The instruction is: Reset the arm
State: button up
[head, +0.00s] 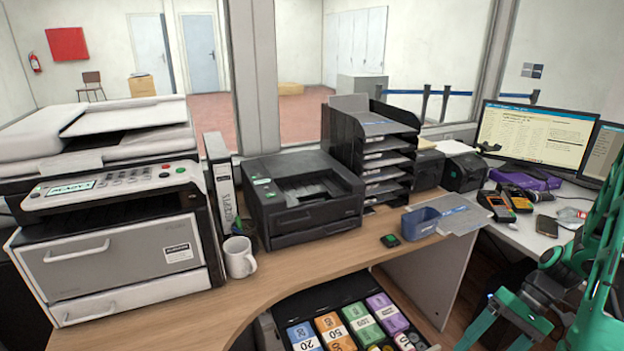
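Teal-green jointed parts with dark round joints show at the right edge and lower right corner, cut off by the frame. They stand in front of the right end of the counter.
On the wooden counter (190,311) stand a large copier (110,240), a white mug (239,258), a black printer (303,207), a paper rack (345,140) and a blue bin (421,222). An open cash drawer (338,288) juts out below. A monitor (535,135) stands right.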

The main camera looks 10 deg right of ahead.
jog(key=s+r+m+t+h, duration=0.1)
jog(key=s+r+h, duration=0.2)
jog(key=r, duration=0.7)
jog(key=s+r+m+t+h, duration=0.1)
jog(key=s+r+h, duration=0.3)
jog(key=r, duration=0.5)
jog(key=shift+s+a+r+m, duration=0.4)
jog(key=shift+s+m, duration=0.3)
jog(key=shift+s, duration=0.4)
jog(key=shift+w+f, duration=0.3)
jog(key=shift+w, duration=0.3)
